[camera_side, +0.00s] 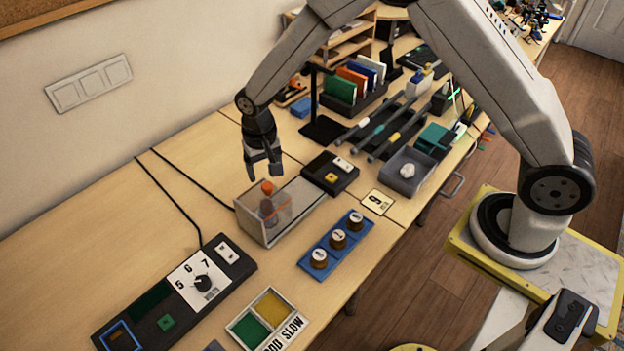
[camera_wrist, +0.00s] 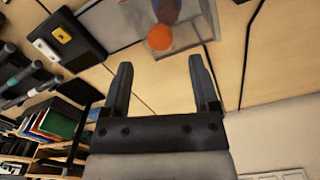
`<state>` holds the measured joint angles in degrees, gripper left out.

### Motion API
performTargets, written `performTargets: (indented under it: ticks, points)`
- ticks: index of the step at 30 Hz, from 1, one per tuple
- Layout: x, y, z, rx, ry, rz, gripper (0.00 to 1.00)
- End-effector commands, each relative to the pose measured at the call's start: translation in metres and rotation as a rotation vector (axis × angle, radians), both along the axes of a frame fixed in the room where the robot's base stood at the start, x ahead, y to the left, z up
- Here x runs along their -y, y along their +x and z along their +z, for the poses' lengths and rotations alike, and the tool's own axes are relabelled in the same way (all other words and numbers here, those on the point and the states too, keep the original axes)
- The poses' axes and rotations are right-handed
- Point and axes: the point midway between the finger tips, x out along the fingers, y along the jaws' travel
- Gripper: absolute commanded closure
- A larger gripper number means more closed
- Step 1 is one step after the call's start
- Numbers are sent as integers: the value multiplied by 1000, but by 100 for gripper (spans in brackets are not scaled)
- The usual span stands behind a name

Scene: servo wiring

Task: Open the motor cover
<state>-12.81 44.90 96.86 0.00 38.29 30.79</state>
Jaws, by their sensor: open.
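The motor cover (camera_side: 283,203) looks like a clear box on a pale tray-like base (camera_side: 303,197) on the bench. An orange knob (camera_side: 267,187) shows at its top, and a darker part, probably the motor (camera_side: 267,208), shows through the clear wall. My gripper (camera_side: 263,171) is open and empty, pointing down just above the orange knob and apart from it. In the wrist view, the orange knob (camera_wrist: 160,37) lies beyond the gap between my open fingers (camera_wrist: 160,66). Whether the knob is fixed to the cover is hard to tell.
A black box with a yellow button (camera_side: 330,173) stands just behind the base. A blue strip with three round knobs (camera_side: 338,243) lies to the right. A dark dial panel (camera_side: 180,298) and a green-yellow tray (camera_side: 262,318) are in front. Bare bench lies to the left.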

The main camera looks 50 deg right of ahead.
Motion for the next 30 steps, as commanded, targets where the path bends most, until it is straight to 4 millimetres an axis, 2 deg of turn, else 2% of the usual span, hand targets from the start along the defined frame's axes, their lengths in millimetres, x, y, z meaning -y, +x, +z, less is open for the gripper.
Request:
performTargets:
  ticks: [12,18,26,27,29,30]
  points:
    - [0,0,-46,0,0,0,23]
    - [0,0,-55,0,0,0,23]
    - [0,0,-55,1,1,0,23]
    - [0,0,-55,1,1,0,26]
    - [0,0,-55,1,1,0,45]
    - [0,0,-55,1,1,0,58]
